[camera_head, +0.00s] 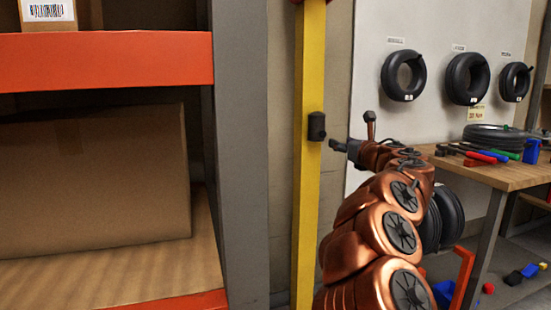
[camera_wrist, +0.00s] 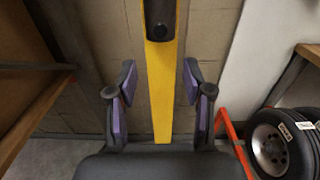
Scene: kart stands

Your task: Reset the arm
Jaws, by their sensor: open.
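My copper-coloured arm reaches up in the head view, and my gripper (camera_head: 352,140) is at its far end, near a yellow post (camera_head: 308,190). In the wrist view my gripper (camera_wrist: 160,100) shows two dark fingers with purple pads, spread wide apart. Nothing is between the pads at close range; the yellow post (camera_wrist: 161,90) shows in the gap behind them. A small black fitting (camera_head: 316,126) is on the post, left of the gripper. I cannot tell how far the fingers are from the post.
An orange and grey shelf rack (camera_head: 110,60) with a cardboard box (camera_head: 95,180) stands at left. A wooden workbench (camera_head: 490,173) with tools and tyres is at right. Tyres (camera_head: 403,75) hang on the white panel. A wheel (camera_wrist: 283,145) and a red bar (camera_wrist: 232,140) are low at right.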

